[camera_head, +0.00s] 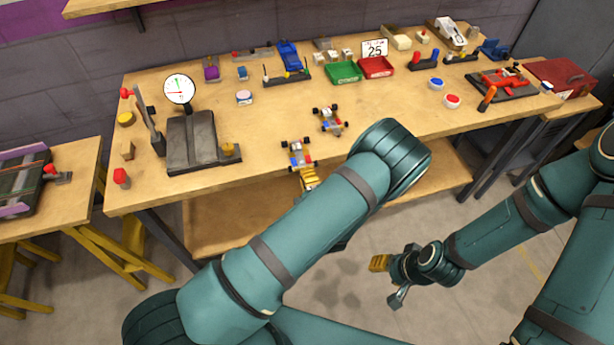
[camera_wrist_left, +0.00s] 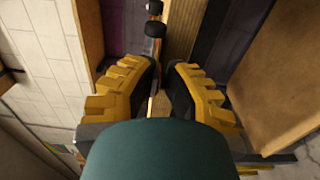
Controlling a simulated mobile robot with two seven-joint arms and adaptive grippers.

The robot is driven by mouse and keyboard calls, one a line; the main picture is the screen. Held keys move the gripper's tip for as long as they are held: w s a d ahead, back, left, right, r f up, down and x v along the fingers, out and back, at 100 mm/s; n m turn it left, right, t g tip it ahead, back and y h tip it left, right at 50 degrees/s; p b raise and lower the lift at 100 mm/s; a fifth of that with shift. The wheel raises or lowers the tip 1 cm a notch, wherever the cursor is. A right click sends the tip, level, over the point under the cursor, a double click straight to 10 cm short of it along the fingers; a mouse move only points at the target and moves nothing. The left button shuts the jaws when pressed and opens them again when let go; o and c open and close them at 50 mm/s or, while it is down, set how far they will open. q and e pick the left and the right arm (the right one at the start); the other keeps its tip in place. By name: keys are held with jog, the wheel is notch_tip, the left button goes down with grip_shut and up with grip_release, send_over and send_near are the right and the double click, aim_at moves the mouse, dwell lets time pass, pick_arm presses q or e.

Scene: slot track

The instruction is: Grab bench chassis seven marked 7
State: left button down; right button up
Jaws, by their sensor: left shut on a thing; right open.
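Two small wheeled chassis are near the table's front middle. The nearer chassis (camera_head: 297,156), with red, white and blue parts, is at the front edge, and the other chassis (camera_head: 330,119) sits behind it to the right. No number is readable on either. My left gripper (camera_head: 308,178) is shut on the nearer chassis, its yellow fingers at the near end; my forearm hides much of the hand. In the left wrist view my left gripper (camera_wrist_left: 162,88) shows both fingers, with dark wheels (camera_wrist_left: 154,28) just beyond. My right gripper (camera_head: 387,280) is open and empty, over the floor.
The workbench (camera_head: 250,140) carries a dark grey fixture (camera_head: 190,140) with a dial (camera_head: 179,89) at left. Green (camera_head: 343,72) and red (camera_head: 376,67) trays and a "25" sign (camera_head: 375,48) stand behind. The tabletop around the rear chassis is mostly clear.

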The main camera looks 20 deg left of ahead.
pick_arm(q)
notch_tip(320, 180, up, 3)
jog(key=shift+f+p, duration=0.1)
jog(key=shift+p, duration=1.1)
jog(key=shift+f, duration=0.15)
jog(key=s+d+r+p, duration=0.4)
jog(key=s+d, duration=0.3)
jog(key=s, duration=0.4)
jog(key=shift+s+d+r+p, duration=0.35)
jog(key=shift+d+r, duration=0.05)
jog(key=shift+r, duration=0.1)
